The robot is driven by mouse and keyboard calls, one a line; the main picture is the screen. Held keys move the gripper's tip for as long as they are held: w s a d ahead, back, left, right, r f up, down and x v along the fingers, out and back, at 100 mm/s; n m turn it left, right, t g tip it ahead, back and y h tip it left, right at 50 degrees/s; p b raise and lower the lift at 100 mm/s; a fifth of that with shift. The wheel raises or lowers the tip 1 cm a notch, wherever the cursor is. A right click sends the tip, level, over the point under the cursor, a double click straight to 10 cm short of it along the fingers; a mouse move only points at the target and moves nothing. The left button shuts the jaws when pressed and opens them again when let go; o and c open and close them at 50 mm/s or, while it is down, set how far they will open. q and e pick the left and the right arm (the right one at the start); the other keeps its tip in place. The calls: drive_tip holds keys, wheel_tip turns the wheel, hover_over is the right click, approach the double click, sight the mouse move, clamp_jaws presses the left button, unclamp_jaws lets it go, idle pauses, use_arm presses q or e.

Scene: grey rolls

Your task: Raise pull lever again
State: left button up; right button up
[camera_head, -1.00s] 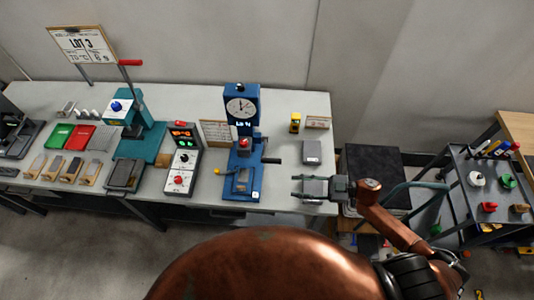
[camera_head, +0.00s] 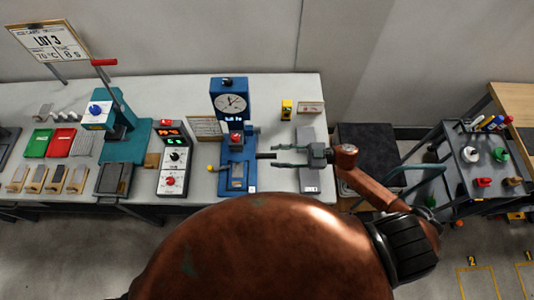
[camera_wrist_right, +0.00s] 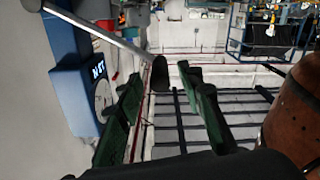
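The blue machine with a round dial (camera_head: 231,104) stands on the bench. Its lever, a steel rod with a black grip (camera_head: 265,156), sticks out to the right low on the machine. In the right wrist view the rod (camera_wrist_right: 105,35) ends in the black grip (camera_wrist_right: 160,73). My right gripper (camera_head: 275,156) is open, its fingertips just right of the grip, one on each side of it in the picture. In the wrist view the grip shows between the green fingers; I cannot tell whether they touch it. My left gripper is not in view.
A grey box (camera_head: 308,180) lies under and beside my right gripper. A yellow device (camera_head: 287,109) and a small sign (camera_head: 310,107) stand behind. A control box (camera_head: 174,160) and a teal press (camera_head: 126,140) are left. A tool cart (camera_head: 460,182) is right.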

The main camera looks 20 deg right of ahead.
sight(258, 156)
drive_tip(key=shift+p+x, duration=0.35)
drive_tip(key=shift+x, duration=1.8)
drive_tip(key=shift+c, duration=0.3)
clamp_jaws()
